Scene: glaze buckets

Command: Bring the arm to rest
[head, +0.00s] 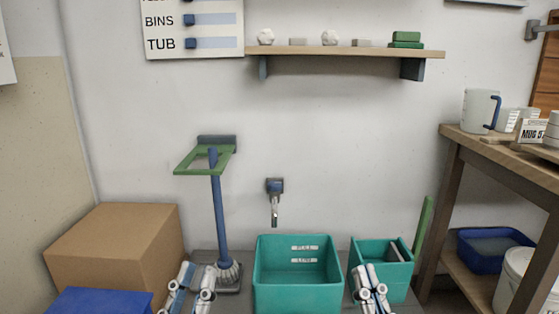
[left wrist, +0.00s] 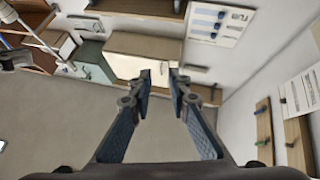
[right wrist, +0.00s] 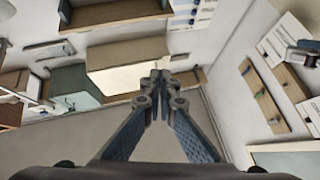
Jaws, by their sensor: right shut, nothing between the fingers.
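My left gripper (head: 195,278) is at the bottom of the head view, in front of the brush stand and left of the teal tub. In the left wrist view its fingertips (left wrist: 161,76) stand apart with nothing between them. My right gripper (head: 365,276) is at the bottom of the head view, in front of the small teal bin. In the right wrist view its fingertips (right wrist: 160,76) meet, with nothing held. Both grippers point upward in the head view. Most of both arms is out of the head view.
A teal tub (head: 297,262) and a smaller teal bin (head: 398,268) stand at the front. A blue-handled brush (head: 219,220) hangs in a green holder (head: 184,163). A cardboard box (head: 118,240) is at left. A wooden table (head: 480,148) with mugs is at right.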

